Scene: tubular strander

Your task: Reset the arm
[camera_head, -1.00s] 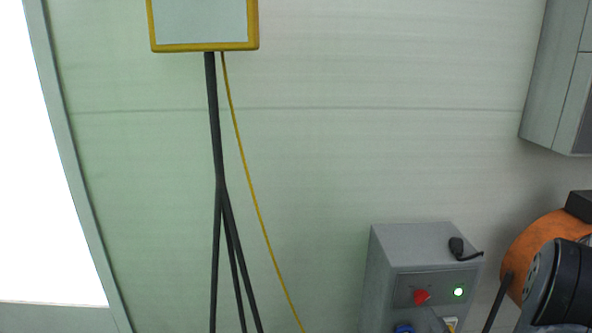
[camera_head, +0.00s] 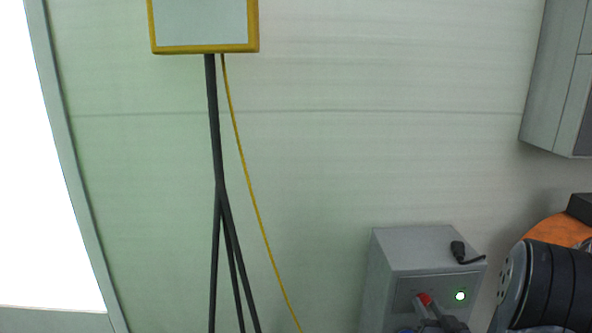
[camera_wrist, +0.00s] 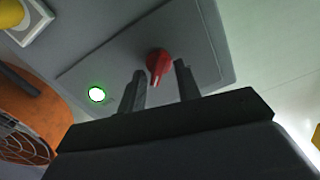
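My gripper (camera_head: 431,308) is at the front of a grey control box (camera_head: 420,243), low right in the head view. In the wrist view its two dark fingers (camera_wrist: 160,82) stand apart, with a red knob (camera_wrist: 158,64) beyond and between their tips. Gaps show on both sides of the knob, so the fingers do not appear to grip it. The knob (camera_head: 424,299) is partly hidden behind the gripper in the head view. My black wrist link is at the lower right edge.
A lit green lamp (camera_head: 460,296) is right of the knob. A black plug-like item (camera_head: 461,252) lies on the box. A yellow-framed panel (camera_head: 204,49) stands on a dark tripod (camera_head: 215,150) at left. A grey cabinet (camera_head: 555,95) hangs upper right.

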